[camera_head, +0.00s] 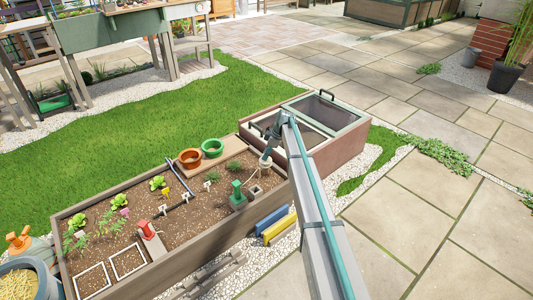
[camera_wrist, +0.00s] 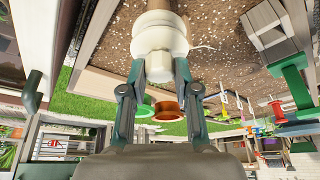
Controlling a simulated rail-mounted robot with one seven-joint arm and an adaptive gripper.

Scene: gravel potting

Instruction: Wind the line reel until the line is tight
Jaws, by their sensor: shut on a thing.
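A cream, rounded drum-shaped piece (camera_wrist: 160,38), which looks like the line reel, fills the top middle of the wrist view. It sits on a tan post over the planter's soil, and in the head view it (camera_head: 265,167) stands near the right end of the bed. My gripper (camera_wrist: 154,75) is shut on it, with one finger against each side. In the head view my gripper (camera_head: 267,157) comes down on it from above and behind.
A green block-like fixture (camera_head: 237,192) stands close left of the post, a red one (camera_head: 147,230) farther left. Orange (camera_head: 190,158) and green (camera_head: 212,148) pots sit at the bed's back edge. A cold frame (camera_head: 325,112) adjoins at the right. Paving to the right is clear.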

